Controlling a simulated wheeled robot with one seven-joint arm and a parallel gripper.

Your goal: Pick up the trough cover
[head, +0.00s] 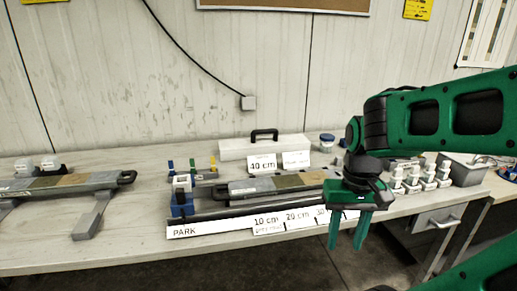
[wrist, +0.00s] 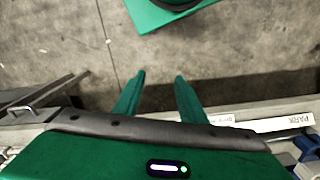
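A long pale box-like cover with a black handle on top, which looks like the trough cover (head: 232,149), lies at the back of the bench against the wall in the head view. Two white cards, one reading 40 cm, stand in front of it and hide part of its front. My gripper (head: 348,238) hangs with its fingers down at the bench's front edge, to the right of and nearer than the cover. Its two green fingers are apart with nothing between them. In the wrist view the open fingers (wrist: 160,82) are over the concrete floor, and the cover is not in view.
A grey trough with core (head: 262,187) lies before the cover, behind a rail marked PARK (head: 190,230). A blue-lidded jar (head: 327,142) stands right of the cover. White bottles (head: 428,178) and a grey bin (head: 465,168) are farther right. Another trough (head: 65,183) is left.

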